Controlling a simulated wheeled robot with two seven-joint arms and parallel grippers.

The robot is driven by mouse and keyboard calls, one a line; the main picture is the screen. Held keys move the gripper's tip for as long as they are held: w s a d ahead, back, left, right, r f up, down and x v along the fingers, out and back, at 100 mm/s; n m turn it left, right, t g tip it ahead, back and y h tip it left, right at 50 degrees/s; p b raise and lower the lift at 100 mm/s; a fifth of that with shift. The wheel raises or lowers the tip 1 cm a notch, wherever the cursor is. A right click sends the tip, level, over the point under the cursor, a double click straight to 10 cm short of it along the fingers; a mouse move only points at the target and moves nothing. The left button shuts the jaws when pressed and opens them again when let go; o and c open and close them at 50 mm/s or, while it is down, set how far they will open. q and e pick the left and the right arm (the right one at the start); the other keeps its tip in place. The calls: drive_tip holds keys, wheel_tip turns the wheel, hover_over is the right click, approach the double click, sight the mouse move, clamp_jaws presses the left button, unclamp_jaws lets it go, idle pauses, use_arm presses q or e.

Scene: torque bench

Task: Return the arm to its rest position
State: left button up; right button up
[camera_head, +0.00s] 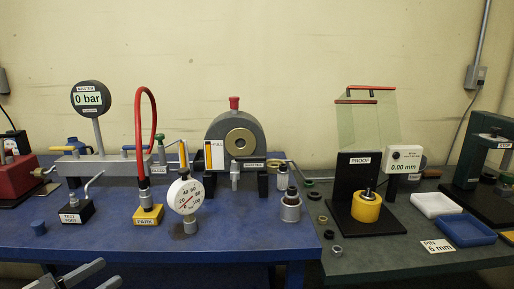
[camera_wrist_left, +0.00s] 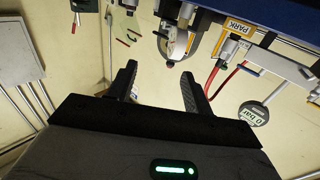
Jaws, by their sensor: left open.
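My left gripper (camera_head: 82,282) shows at the bottom left edge of the head view, in front of the blue bench (camera_head: 230,252) and below its top. Its two fingers also show in the left wrist view (camera_wrist_left: 158,75), spread apart with nothing between them. Most of the left arm is outside the head view. My right gripper is in neither view. The wrist view is turned over, with the bench along its top and the wall below.
The bench's front edge is close to the left gripper. On it stand a dial gauge (camera_head: 185,195), a yellow PARK block (camera_head: 148,215), a TEST PORT block (camera_head: 76,211) and a small blue cylinder (camera_head: 38,228). A grey-green bench (camera_head: 375,258) adjoins at right.

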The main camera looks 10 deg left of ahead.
use_arm(q)
drive_tip(key=s+d+f+n+g+y, duration=0.1)
drive_tip(key=d+f+n+y, duration=0.2)
drive_tip(key=f, duration=0.5)
drive_tip(key=s+d+f+n+g+y, duration=0.15)
drive_tip(key=d+f+y, duration=0.25)
drive_tip(key=f, duration=0.4)
drive_tip(key=s+d+f+m+g+h, duration=0.1)
drive_tip(key=s+d+f+g, duration=0.1)
drive_tip(key=d, duration=0.5)
drive_tip(key=s+d+f+m+g+h, duration=0.1)
drive_tip(key=s+d+f, duration=0.2)
drive_tip(key=d+f, duration=0.2)
drive_tip(key=shift+d+g, duration=0.35)
drive_tip(key=shift+d, duration=0.7)
